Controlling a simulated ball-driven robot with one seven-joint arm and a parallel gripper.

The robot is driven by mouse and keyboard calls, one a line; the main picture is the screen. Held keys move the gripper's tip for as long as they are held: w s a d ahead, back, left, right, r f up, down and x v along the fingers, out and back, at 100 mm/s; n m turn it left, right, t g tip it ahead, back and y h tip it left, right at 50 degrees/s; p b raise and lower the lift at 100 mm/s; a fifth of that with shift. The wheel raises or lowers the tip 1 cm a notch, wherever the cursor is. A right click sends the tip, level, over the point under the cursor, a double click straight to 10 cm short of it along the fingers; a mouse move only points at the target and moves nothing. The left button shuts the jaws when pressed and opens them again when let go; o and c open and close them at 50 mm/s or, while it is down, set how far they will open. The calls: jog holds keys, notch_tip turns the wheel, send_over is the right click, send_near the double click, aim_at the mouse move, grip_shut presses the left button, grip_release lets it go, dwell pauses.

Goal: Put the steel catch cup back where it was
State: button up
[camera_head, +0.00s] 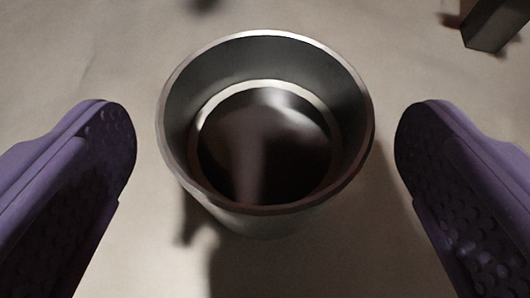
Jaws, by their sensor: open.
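The steel catch cup (265,211) stands upright on a pale surface in the middle of the view. I look down into its open top, where dark liquid or a dark shiny bottom shows; I cannot tell which. My gripper (265,140) is open, with one purple finger on the left of the cup and one on the right. A gap shows between each finger and the cup wall, so neither appears to touch it. The cup's underside is hidden.
The pale surface (100,50) around the cup is mostly bare. A dark grey block or post end (492,28) is in the top right corner. A dark blurred patch shows at the top edge. Shadows fall below the cup.

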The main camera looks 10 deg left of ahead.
jog(key=p+v, duration=0.2)
jog(key=v, duration=0.9)
jog(key=shift+p, duration=0.35)
